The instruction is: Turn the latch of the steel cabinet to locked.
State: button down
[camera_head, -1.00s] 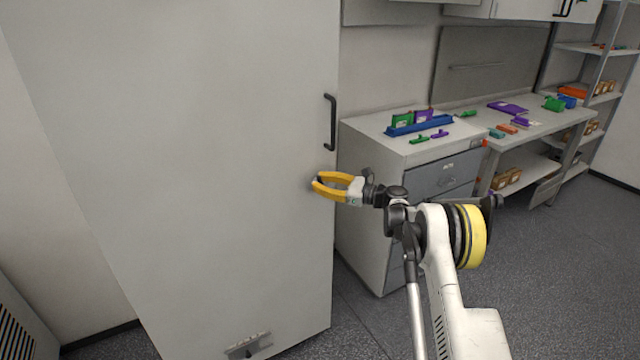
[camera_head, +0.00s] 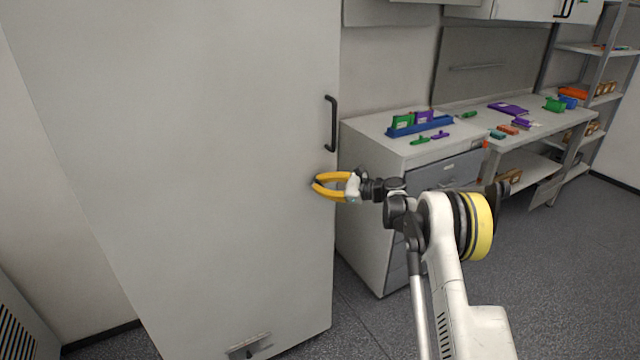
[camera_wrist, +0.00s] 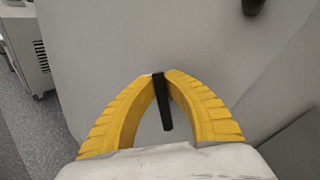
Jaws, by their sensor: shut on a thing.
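The steel cabinet (camera_head: 200,180) is tall and pale grey, and fills the left of the head view. Its door looks closed, with a black bar handle (camera_head: 331,124) near the right edge. My gripper (camera_head: 315,185) has yellow fingers and is at the door below that handle. In the wrist view, the fingertips of my gripper (camera_wrist: 160,75) are shut on the dark latch (camera_wrist: 162,100), a narrow black bar. The bar runs from between the tips toward the palm, slightly slanted. In the head view the fingers hide most of the latch.
A drawer unit (camera_head: 365,215) with a blue rack (camera_head: 419,126) on top stands right of the cabinet, close behind my arm. A workbench (camera_head: 545,122) and shelving stand farther right. Grey floor (camera_head: 560,270) at the right is clear.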

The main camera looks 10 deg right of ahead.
jog(key=n+h, duration=0.3)
jog(key=shift+s+a+f+n+g+p, duration=0.1)
jog(key=shift+a+f+n+g+p, duration=0.2)
jog(key=shift+a+f+p, duration=0.1)
jog(key=n+h, duration=0.1)
jog(key=h, duration=0.1)
jog(key=f+n+h, duration=0.1)
jog(key=n+h, duration=0.1)
jog(key=shift+a, duration=0.1)
dwell(0.4)
jog(key=c, duration=1.7)
grip_release()
jog(key=v, duration=1.2)
jog(key=shift+s+f, duration=0.15)
jog(key=shift+s, duration=0.1)
jog(key=shift+a, duration=0.15)
